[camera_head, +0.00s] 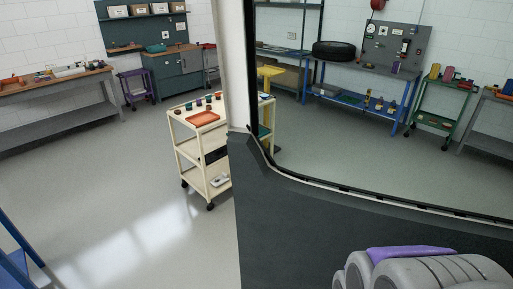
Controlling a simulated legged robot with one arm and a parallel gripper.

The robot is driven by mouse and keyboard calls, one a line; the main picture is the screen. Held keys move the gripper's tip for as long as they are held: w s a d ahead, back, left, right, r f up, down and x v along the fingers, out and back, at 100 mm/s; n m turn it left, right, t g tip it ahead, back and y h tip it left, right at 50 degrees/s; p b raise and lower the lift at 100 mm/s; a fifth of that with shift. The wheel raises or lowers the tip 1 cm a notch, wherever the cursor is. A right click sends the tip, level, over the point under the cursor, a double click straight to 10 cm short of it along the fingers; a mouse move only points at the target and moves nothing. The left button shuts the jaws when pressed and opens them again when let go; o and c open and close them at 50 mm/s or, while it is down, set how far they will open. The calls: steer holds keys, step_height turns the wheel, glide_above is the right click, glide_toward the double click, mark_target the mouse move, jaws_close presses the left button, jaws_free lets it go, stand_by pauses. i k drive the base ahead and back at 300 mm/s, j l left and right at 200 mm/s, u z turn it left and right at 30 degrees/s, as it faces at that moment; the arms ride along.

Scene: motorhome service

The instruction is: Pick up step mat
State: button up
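I cannot make out a step mat anywhere in the head camera view. My gripper is not in view, so I cannot see how it stands to any mat. A grey, rounded, ribbed object with a purple part (425,270) shows at the bottom right, cut off by the frame edge. I cannot tell what it is.
A dark panel (300,225) and white pillar (236,65) frame a large window on the right. A cream cart (186,150) with a red tray stands partly behind the pillar. Workbenches line the walls. A blue frame (14,245) is at lower left. Grey floor lies open between.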

mark_target(213, 156)
steer(key=u, duration=0.5)
steer(key=i+j, duration=0.2)
steer(key=j, duration=0.15)
steer(key=i+j, duration=0.15)
steer(key=j, duration=0.15)
steer(key=i+j+u, duration=0.1)
steer(key=i+j, duration=1.35)
steer(key=i+l, duration=0.25)
steer(key=i, duration=0.2)
steer(key=i+l+u, duration=0.15)
steer(key=i, duration=0.3)
steer(key=i+l, duration=0.55)
steer(key=l, duration=0.8)
steer(key=i+l+u, duration=0.15)
steer(key=l, duration=1.75)
steer(key=i+l+u, duration=0.1)
steer(key=l, duration=0.85)
steer(key=i+j, duration=0.1)
steer(key=i, duration=0.15)
